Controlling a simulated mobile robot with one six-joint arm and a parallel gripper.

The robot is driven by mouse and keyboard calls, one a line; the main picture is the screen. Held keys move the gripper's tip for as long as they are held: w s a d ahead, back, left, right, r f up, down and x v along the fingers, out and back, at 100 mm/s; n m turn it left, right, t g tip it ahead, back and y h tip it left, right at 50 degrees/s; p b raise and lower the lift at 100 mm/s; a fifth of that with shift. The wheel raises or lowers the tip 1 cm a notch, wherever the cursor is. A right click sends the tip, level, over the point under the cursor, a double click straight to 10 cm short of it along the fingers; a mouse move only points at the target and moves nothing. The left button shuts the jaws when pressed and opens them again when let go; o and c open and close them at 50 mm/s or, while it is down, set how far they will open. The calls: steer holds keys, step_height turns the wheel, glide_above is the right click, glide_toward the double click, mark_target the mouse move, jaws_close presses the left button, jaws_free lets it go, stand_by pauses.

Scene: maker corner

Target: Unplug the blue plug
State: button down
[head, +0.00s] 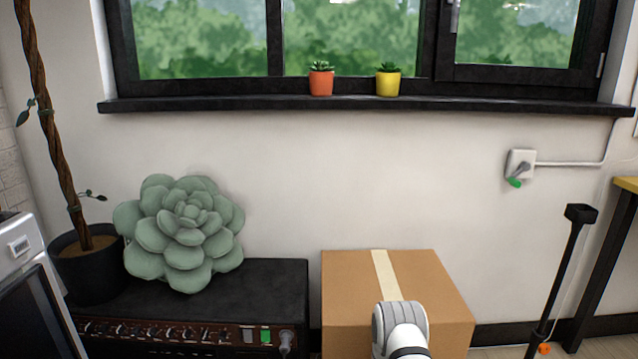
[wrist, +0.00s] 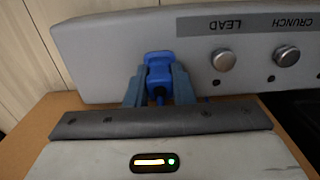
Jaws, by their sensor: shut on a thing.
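In the wrist view the blue plug (wrist: 159,80) sits between the two fingers of my gripper (wrist: 157,72), which is shut on it. The plug lies against a light grey panel (wrist: 110,55) with knobs. Its front end is hidden, so I cannot tell how deep it sits in the panel. A bit of blue cable shows below the plug. In the head view only a white part of my arm shows, in front of a cardboard box; the gripper and the blue plug are out of sight there.
The panel's knobs (wrist: 224,60) are right of the plug. In the head view, a cardboard box (head: 345,290) stands by a black amplifier (head: 270,285) bearing a succulent cushion (head: 185,235). A black stand (head: 567,265) is at right.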

steer(key=shift+r, duration=0.1)
steer(key=shift+r+p, duration=1.85)
steer(key=shift+r, duration=1.1)
